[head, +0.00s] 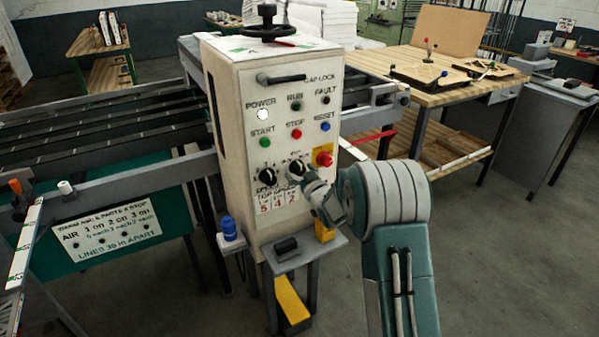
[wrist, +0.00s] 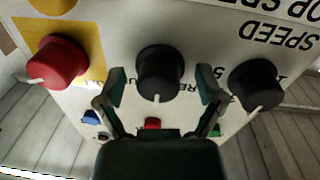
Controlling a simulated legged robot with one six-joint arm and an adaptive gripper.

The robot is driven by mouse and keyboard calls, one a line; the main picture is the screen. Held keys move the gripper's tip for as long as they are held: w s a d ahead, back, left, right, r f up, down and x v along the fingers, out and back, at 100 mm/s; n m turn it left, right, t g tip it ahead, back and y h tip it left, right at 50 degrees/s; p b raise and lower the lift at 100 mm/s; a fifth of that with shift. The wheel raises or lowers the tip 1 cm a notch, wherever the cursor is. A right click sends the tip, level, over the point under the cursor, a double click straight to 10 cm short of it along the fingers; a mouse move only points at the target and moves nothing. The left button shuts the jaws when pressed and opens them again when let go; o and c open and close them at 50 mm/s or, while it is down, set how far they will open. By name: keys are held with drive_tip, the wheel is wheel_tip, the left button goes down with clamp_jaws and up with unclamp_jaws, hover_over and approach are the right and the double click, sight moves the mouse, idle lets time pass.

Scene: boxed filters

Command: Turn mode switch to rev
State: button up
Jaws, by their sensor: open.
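The black mode switch knob (wrist: 160,68) sits on the white control panel (head: 285,95), between a red knob on a yellow plate and the black speed knob. In the wrist view its white mark points down in the picture; part of a label starting "RE" shows beside it. My gripper (wrist: 160,82) is open, one finger on each side of the knob, with a gap to each side visible. In the head view the gripper (head: 299,178) partly covers the mode knob, so contact there cannot be told.
The red knob (wrist: 57,62) and speed knob (wrist: 255,84) stand close outside the fingers. Green, red and blue buttons (head: 297,134) sit above in the head view. A small shelf (head: 317,250) with a black block (head: 286,245) juts out below. A wooden workbench (head: 440,92) stands behind right.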

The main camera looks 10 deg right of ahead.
drive_tip(key=shift+w, duration=0.1)
drive_tip(key=c, duration=1.1)
drive_tip(key=n, duration=0.4)
drive_tip(key=shift+d+r+n, duration=0.1)
drive_tip(key=shift+r+n, duration=0.05)
drive_tip(key=shift+n, duration=0.25)
drive_tip(key=shift+n+y, duration=0.3)
drive_tip(key=shift+n, duration=1.7)
drive_tip(key=o, duration=1.1)
drive_tip(key=shift+w+n, duration=0.1)
drive_tip(key=shift+n, duration=0.2)
